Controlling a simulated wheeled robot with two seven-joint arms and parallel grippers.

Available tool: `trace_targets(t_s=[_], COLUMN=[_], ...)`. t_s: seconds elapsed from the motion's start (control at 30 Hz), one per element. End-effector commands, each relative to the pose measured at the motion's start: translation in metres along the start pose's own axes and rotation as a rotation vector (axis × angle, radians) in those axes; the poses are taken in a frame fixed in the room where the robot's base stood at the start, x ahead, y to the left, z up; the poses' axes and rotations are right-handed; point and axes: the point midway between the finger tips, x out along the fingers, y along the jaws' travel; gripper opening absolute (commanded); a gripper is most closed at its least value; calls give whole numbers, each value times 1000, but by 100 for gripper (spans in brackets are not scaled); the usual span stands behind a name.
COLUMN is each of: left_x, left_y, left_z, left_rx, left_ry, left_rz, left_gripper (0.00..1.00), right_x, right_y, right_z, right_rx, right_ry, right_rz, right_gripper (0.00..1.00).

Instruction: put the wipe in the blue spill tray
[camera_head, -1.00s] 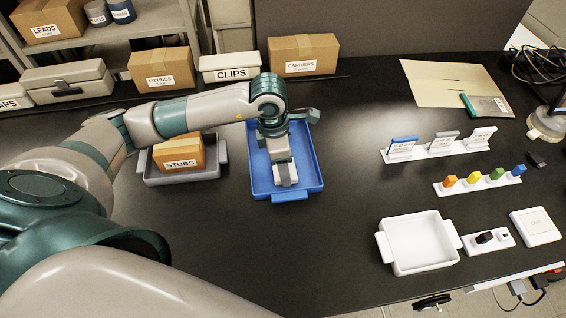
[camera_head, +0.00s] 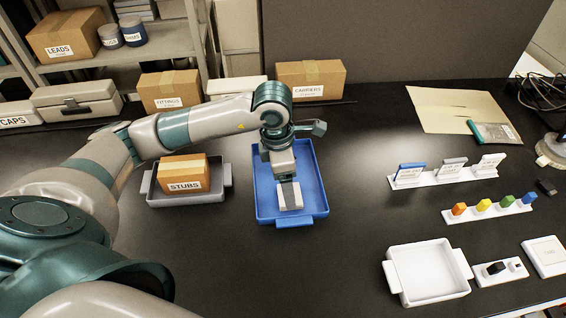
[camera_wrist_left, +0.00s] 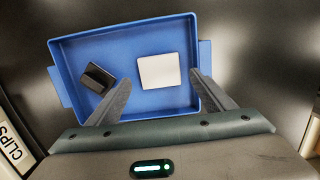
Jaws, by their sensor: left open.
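The blue spill tray (camera_head: 264,200) stands on the dark bench in the middle of the head view. It also fills the upper part of the left wrist view (camera_wrist_left: 120,41). A white square, which looks like the wipe (camera_wrist_left: 162,71), lies inside the tray. My left gripper (camera_head: 289,196) is over the tray, pointing down. In the left wrist view its two fingers (camera_wrist_left: 160,92) are spread apart with nothing between them; the white square lies beyond them. My left gripper partly hides the tray's inside in the head view. My right gripper is not in view.
A dark block (camera_wrist_left: 97,78) also lies in the blue tray. A grey tray (camera_head: 190,197) with a STUBS box (camera_head: 184,174) stands close on the left. A white tray (camera_head: 427,273) and small racks stand at right. Bench between is clear.

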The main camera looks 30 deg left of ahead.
Motion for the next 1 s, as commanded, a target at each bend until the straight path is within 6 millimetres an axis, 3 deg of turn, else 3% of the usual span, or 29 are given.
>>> trace_targets(t_s=[0.3, 0.5, 1.0], left_x=[-54, -77, -86], left_y=[1, 0, 0], left_z=[1, 0, 0], left_rx=[1, 0, 0], left_ry=[-3, -1, 0], left_rz=[4, 2, 0], left_gripper=[76, 76, 76], right_x=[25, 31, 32], right_y=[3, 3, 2], right_z=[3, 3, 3], right_rx=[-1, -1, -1], right_ry=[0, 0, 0], right_rz=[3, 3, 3], right_gripper=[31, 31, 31])
